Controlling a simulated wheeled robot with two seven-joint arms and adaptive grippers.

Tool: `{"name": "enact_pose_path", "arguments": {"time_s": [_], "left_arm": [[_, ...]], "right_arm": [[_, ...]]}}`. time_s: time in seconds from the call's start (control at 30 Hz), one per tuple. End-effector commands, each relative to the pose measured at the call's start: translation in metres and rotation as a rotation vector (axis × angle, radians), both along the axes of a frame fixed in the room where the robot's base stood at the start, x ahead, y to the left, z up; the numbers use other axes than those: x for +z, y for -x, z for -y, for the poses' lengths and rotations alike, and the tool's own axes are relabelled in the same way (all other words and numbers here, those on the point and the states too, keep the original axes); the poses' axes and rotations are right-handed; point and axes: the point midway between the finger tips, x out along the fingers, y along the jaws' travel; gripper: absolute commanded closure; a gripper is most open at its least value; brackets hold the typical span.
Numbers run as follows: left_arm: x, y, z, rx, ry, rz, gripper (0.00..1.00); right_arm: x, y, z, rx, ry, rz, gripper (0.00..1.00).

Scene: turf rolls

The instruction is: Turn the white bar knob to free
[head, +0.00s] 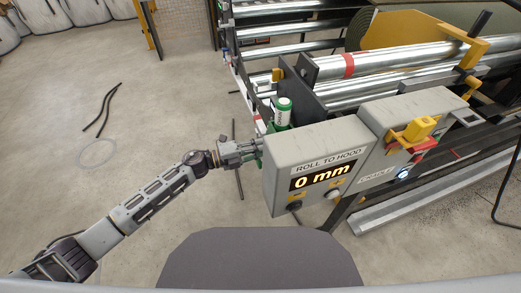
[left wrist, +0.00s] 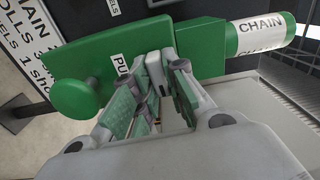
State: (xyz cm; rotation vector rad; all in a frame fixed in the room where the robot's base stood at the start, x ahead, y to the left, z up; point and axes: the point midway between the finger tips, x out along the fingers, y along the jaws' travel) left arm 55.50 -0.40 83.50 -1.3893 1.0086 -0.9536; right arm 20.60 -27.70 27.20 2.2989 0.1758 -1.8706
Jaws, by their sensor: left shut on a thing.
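The white bar knob (left wrist: 154,66) shows in the left wrist view as a short pale bar against the green housing (left wrist: 205,50). My left gripper (left wrist: 163,82) is shut on this bar, with a finger on each side of it. The fingers hide much of the bar and a label beginning "PU" beside it, so its setting cannot be read. In the head view my left gripper (head: 252,152) reaches the left side of the grey display box, which hides the knob. My right gripper is not in view.
A green round knob (left wrist: 85,100) sits left of the bar. A cylinder marked "CHAIN" (left wrist: 260,37) sticks out right. The grey box (head: 318,146) reads "ROLL TO HOOD 0 mm". A yellow switch (head: 415,131) stands further right. Floor at left is mostly clear.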

Motion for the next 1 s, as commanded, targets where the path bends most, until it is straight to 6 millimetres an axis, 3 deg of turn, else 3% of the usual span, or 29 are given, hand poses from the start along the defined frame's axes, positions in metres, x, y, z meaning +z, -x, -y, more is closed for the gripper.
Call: {"name": "enact_pose_path", "arguments": {"time_s": [0.63,0.67,0.8,1.0], "left_arm": [[-0.002,0.0005,-0.0005,0.0,-0.026,0.069,1.0],[-0.0021,0.0005,-0.0005,0.0,-0.026,0.069,0.83],[-0.0018,0.0004,-0.0004,0.0,-0.025,0.068,0.65],[-0.001,0.0002,-0.0001,0.0,-0.023,0.068,0.64]], "right_arm": [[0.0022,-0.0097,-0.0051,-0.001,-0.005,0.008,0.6],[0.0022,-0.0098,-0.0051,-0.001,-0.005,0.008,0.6],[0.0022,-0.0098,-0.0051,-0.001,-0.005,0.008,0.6],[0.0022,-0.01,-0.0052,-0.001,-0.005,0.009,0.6]]}}
